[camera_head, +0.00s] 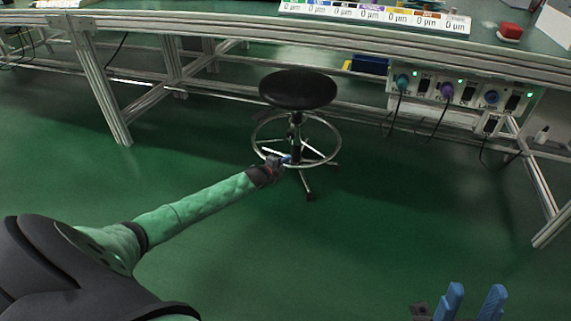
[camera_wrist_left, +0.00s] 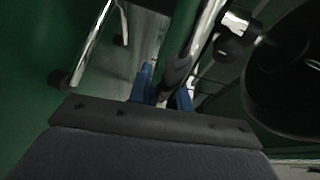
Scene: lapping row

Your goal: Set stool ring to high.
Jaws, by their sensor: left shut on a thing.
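The stool has a round black seat (camera_head: 298,90), a dark central column and a star base on the green floor. Its chrome foot ring (camera_head: 340,138) circles the column well below the seat. My left gripper (camera_head: 286,159) reaches in from the lower left and is shut at the front part of the ring; its fingertips look small in the head view. In the left wrist view, the blue fingers of my left gripper (camera_wrist_left: 168,92) close around a tube, partly hidden, with the dark seat (camera_wrist_left: 290,75) at right. My right gripper (camera_head: 474,302) is open and empty at the bottom right.
A long metal-framed bench (camera_head: 220,24) runs behind the stool. A control panel (camera_head: 460,92) with knobs and hanging cables is under it at right. A blue bin (camera_head: 370,65) sits behind the seat. The floor in front is clear.

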